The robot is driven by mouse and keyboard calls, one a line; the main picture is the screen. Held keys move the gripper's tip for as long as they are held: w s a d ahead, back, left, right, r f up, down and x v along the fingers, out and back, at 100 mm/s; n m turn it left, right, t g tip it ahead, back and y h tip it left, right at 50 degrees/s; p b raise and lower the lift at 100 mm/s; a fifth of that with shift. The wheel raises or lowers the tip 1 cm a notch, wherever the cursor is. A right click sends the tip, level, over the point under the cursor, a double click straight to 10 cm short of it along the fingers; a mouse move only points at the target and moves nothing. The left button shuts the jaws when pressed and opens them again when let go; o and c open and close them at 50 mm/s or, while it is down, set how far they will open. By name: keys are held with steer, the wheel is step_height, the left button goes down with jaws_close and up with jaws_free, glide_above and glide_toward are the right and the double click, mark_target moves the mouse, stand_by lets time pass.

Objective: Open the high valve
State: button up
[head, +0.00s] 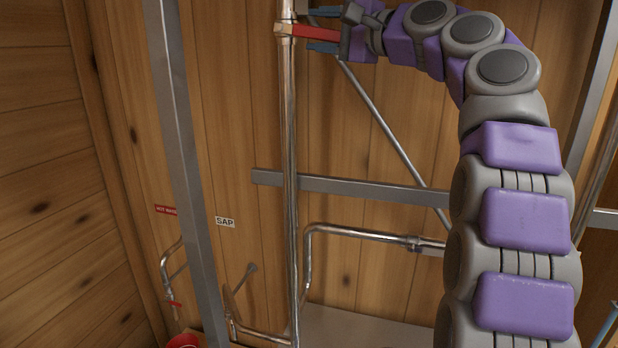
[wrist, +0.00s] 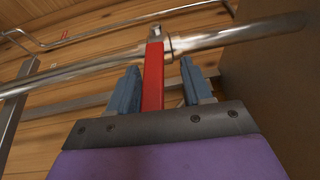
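The high valve (head: 284,29) sits near the top of a vertical metal pipe (head: 290,130) in the head view. Its red lever handle (head: 315,32) sticks out sideways to the right, across the pipe. In the wrist view the red handle (wrist: 153,80) runs from the valve body (wrist: 165,44) toward my gripper (wrist: 158,78). The two blue-grey fingers stand apart, one on each side of the handle. A clear gap shows on its right and a narrow one on its left. In the head view my gripper (head: 313,30) straddles the handle from the right.
A grey upright post (head: 185,150) stands left of the pipe. A grey crossbar (head: 350,186) and a diagonal brace (head: 390,130) lie behind it. Lower left are a small red-handled valve (head: 174,304), a SAP label (head: 225,222) and a red bucket (head: 183,341). Wooden walls close the space.

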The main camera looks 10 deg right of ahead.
steer(key=shift+w+r+g+p, duration=0.1)
steer(key=shift+r+g+p, duration=0.25)
steer(key=shift+p, duration=0.25)
steer(key=b+v, duration=0.2)
steer(key=v, duration=1.6)
steer(key=w+a+f+g+h+b, duration=0.1)
steer(key=w+a+f+b, duration=0.1)
steer(key=a+f, duration=0.3)
steer(key=w+a+f+g+b, duration=0.2)
steer(key=a+f+b, duration=0.1)
steer(key=f, duration=0.5)
steer(key=s+a+f+n+g+h+b, duration=0.1)
steer(key=a+f, duration=0.3)
steer(key=f, duration=0.6)
steer(key=s+a+f+n+g+h+b, duration=0.1)
steer(key=s+a+f+g+b, duration=0.1)
steer(key=f, duration=0.9)
steer(key=shift+s+a+f+n+g+h+b, duration=0.25)
steer(key=shift+a+g+b, duration=0.5)
steer(key=shift+a, duration=0.65)
